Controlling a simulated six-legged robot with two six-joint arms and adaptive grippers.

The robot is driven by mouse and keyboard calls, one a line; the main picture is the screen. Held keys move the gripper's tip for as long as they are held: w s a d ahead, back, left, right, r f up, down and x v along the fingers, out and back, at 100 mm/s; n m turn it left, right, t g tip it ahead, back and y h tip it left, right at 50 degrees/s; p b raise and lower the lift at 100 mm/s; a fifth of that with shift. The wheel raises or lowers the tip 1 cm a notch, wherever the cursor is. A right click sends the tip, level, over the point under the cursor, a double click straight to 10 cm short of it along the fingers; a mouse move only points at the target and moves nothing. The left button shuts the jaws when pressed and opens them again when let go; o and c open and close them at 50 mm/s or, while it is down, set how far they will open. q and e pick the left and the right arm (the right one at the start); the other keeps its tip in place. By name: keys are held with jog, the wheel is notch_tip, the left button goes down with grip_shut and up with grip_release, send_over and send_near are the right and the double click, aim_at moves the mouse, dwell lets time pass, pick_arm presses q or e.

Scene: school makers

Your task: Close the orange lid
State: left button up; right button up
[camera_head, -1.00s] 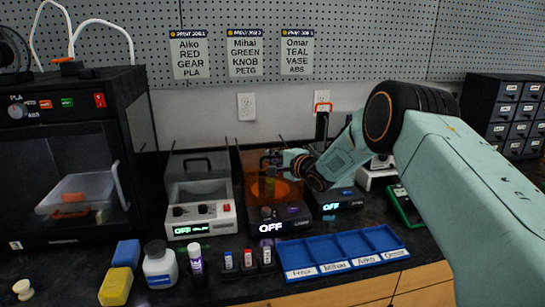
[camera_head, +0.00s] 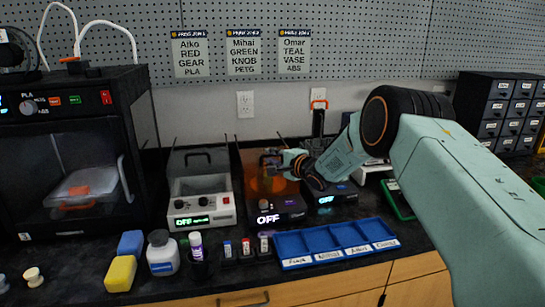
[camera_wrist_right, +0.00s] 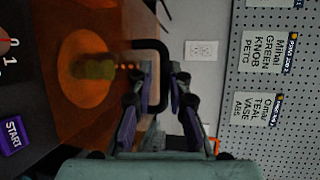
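The orange lid (camera_head: 253,162) is a see-through panel standing raised at the back of the middle black machine (camera_head: 278,209), whose display reads OFF. In the right wrist view the lid (camera_wrist_right: 110,28) fills the left side, with a round shape showing through it. Its black handle (camera_wrist_right: 163,70) sticks out between my right gripper's fingers (camera_wrist_right: 160,85). These fingers are apart, one on each side of the handle bar; I cannot tell whether they touch it. In the head view my right gripper (camera_head: 277,165) is in front of the lid's upper part. My left gripper is out of view.
A grey machine (camera_head: 202,210) with a raised clear lid stands to the left, and another black device (camera_head: 330,193) to the right. A blue labelled tray (camera_head: 335,240), bottles and sponges (camera_head: 121,273) lie in front. A 3D printer (camera_head: 90,100) stands far left.

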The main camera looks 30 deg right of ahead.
jog(key=shift+r, duration=0.1)
jog(key=shift+w, duration=0.1)
jog(key=v, duration=1.2)
jog(key=shift+d, duration=0.1)
dwell(0.3)
